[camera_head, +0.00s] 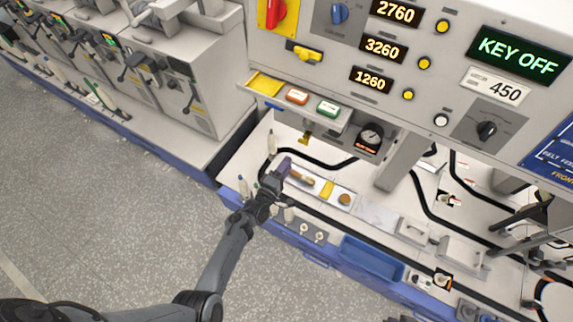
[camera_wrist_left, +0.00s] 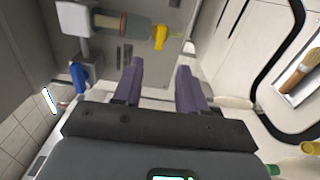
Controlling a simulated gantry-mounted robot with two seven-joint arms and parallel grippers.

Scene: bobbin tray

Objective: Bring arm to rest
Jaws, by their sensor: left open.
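My left gripper (camera_head: 279,172) is at the machine's front ledge in the head view, beside the left end of a white tray (camera_head: 360,202). In the left wrist view its two purple fingers (camera_wrist_left: 160,85) stand apart with nothing held between them. The tray carries tan, wooden-looking pieces (camera_head: 344,199) and a yellow piece (camera_head: 327,189). The gripper partly hides the tray's left end. My left arm (camera_head: 225,255) reaches up from the bottom left. I cannot make out a right gripper.
A control panel (camera_head: 430,80) with lit displays overhangs the ledge. A pale bobbin-like piece (camera_head: 243,187) stands left of the gripper. A blue bin (camera_head: 372,262) and black tubing (camera_head: 425,195) lie to the right. The speckled floor (camera_head: 110,220) at left is open.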

